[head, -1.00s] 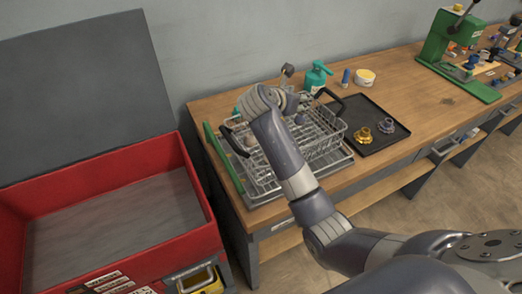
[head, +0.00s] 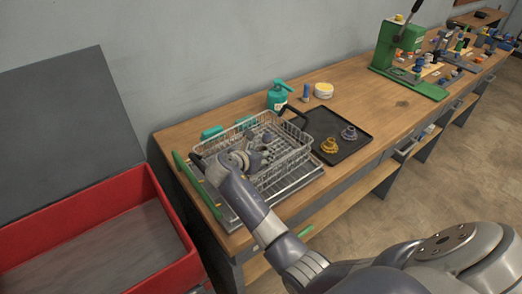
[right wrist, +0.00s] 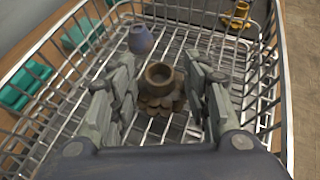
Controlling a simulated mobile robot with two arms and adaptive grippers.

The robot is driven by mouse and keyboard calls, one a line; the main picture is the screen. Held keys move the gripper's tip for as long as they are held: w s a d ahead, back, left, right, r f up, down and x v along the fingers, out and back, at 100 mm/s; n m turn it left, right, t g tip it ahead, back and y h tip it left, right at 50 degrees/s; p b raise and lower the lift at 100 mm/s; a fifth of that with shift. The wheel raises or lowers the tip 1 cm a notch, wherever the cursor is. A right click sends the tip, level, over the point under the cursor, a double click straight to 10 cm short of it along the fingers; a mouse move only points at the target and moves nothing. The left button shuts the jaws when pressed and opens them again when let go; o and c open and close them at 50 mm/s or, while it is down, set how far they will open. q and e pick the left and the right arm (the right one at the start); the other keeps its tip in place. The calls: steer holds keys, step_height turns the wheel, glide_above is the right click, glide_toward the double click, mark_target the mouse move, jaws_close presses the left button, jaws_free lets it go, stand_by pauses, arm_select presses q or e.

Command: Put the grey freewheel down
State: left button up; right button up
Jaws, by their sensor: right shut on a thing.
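My right gripper (head: 258,150) is low inside the wire basket (head: 296,158) on the bench. In the right wrist view, its two fingers (right wrist: 162,82) stand on either side of a toothed freewheel (right wrist: 160,76). This freewheel looks dull brown there, with a round collar facing up. The gripper is shut on it, close above the wire floor; whether it touches the wires I cannot tell. A grey freewheel (head: 349,133) and a gold freewheel (head: 330,145) lie on the black tray (head: 352,148) right of the basket. My left gripper is not in view.
A blue-grey cup-shaped part (right wrist: 140,39) sits in the basket ahead of the fingers. The basket's wire walls surround the gripper. A teal bottle (head: 279,95) and a round tub (head: 323,90) stand behind. A red bin (head: 165,215) is at left.

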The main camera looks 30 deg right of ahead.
steer(key=o, duration=1.1)
steer(key=shift+o, duration=1)
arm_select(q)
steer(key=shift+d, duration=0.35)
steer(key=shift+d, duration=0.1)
arm_select(e)
steer(key=shift+a+r, duration=0.2)
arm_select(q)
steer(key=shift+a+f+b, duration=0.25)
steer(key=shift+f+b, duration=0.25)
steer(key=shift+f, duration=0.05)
arm_select(e)
steer(key=v, duration=1.1)
steer(key=shift+s+a, duration=0.25)
